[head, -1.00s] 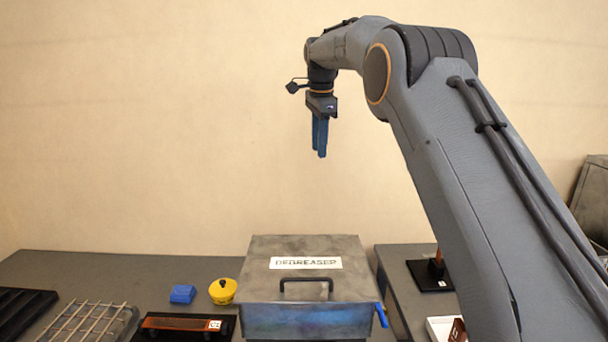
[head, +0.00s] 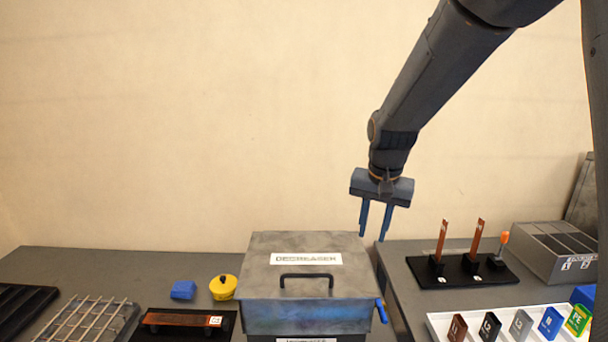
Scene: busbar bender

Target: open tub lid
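The tub (head: 308,317) is a grey metal box with a blue-tinted front, in the lower middle of the head view. Its lid (head: 260,270) is shut and carries a white label reading "DEGREASER". A black bar handle (head: 306,276) is fixed near the lid's front edge. A blue lever (head: 381,311) sticks out at the tub's right side. My gripper (head: 374,238) points down above and to the right of the lid. Its two blue fingers are apart with nothing between them. It does not appear to touch the lid.
Left of the tub are a yellow pot (head: 223,288), a blue block (head: 183,290), a copper bar on a black tray (head: 160,322) and a wire rack (head: 80,322). To the right are a black stand with upright copper bars (head: 462,271), a white tray of labelled pieces (head: 440,325) and a grey box (head: 555,253).

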